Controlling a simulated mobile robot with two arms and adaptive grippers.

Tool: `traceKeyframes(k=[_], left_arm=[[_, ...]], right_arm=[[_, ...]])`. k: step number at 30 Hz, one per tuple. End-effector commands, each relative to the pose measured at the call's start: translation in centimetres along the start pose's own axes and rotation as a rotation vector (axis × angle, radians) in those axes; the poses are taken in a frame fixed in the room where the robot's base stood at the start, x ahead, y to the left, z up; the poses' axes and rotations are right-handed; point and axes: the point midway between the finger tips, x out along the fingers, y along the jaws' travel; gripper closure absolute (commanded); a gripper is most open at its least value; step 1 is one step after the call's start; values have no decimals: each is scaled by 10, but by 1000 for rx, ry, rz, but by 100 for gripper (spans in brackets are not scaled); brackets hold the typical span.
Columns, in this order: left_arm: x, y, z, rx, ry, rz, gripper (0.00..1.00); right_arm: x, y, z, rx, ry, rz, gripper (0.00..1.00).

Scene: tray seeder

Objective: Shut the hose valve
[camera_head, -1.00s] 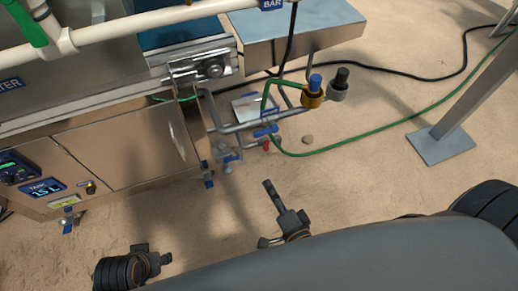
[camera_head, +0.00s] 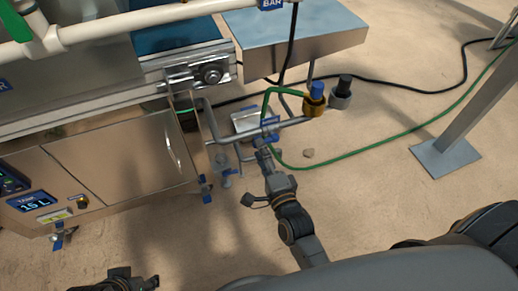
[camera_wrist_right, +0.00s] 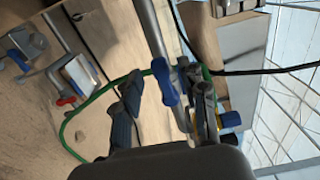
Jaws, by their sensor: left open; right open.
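A blue lever (camera_head: 271,138) sits on the grey pipe beside the green hose (camera_head: 330,160), below a small blue label. In the right wrist view the blue lever (camera_wrist_right: 162,82) stands up close ahead, between the two spread fingers. My right gripper (camera_head: 256,178) is open and empty; one finger reaches up near the lever and partly covers the pipework. I cannot tell whether it touches the lever. My right gripper also shows in its wrist view (camera_wrist_right: 165,108). My left gripper (camera_head: 140,280) is open at the bottom left, partly cut off by the frame.
A brass fitting with a blue cap (camera_head: 315,100) and a grey one with a black cap (camera_head: 341,92) stand right of the pipe. A red lever (camera_wrist_right: 65,101) shows in the wrist view. The steel cabinet (camera_head: 120,160) is at left.

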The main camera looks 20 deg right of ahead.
Motion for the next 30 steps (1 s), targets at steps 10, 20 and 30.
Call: traceKeyframes(k=[10, 20, 30], left_arm=[[4, 0, -3, 0, 20, 1, 58], [3, 1, -3, 1, 19, 1, 58], [2, 1, -2, 1, 9, 1, 58]], right_arm=[[20, 0, 0, -1, 0, 1, 58], [20, 0, 0, -1, 0, 1, 90], [20, 0, 0, -12, 0, 1, 100]])
